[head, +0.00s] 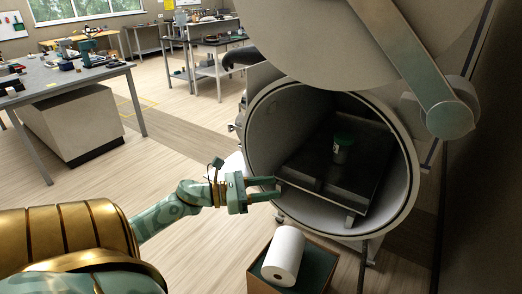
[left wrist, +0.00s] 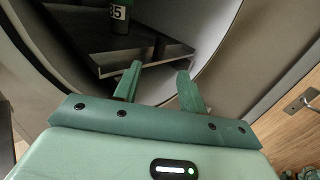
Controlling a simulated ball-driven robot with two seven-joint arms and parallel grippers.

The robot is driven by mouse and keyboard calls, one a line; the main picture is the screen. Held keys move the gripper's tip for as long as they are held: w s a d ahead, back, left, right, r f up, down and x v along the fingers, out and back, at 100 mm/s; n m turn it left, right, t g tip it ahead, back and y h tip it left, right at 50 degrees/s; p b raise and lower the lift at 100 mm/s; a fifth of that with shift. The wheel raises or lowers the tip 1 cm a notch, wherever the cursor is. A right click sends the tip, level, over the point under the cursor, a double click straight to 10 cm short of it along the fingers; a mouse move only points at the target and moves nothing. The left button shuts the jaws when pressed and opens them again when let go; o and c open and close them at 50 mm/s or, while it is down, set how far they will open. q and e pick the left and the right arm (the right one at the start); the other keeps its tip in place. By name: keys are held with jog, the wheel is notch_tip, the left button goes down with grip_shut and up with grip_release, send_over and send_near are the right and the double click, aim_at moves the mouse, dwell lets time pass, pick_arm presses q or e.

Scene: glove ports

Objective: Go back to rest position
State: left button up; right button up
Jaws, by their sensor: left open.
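My left gripper (head: 263,189) is open and empty at the left rim of the round port (head: 408,190). In the left wrist view its two green fingers (left wrist: 158,88) stand apart with nothing between them, in front of the port's opening. Inside the port, a jar with a green lid (head: 343,148) stands upright on a dark tray (head: 308,178). The jar also shows in the left wrist view (left wrist: 119,15), marked "85", beyond the fingers and apart from them. My right gripper is not in view.
A round door (head: 320,40) hangs open above the port. A box (head: 262,277) with a white paper roll (head: 284,256) stands on the floor below the port. A grey workbench (head: 60,80) with small items is at the left. The floor between is clear.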

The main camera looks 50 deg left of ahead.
pick_arm(q)
jog(key=shift+v, duration=0.95)
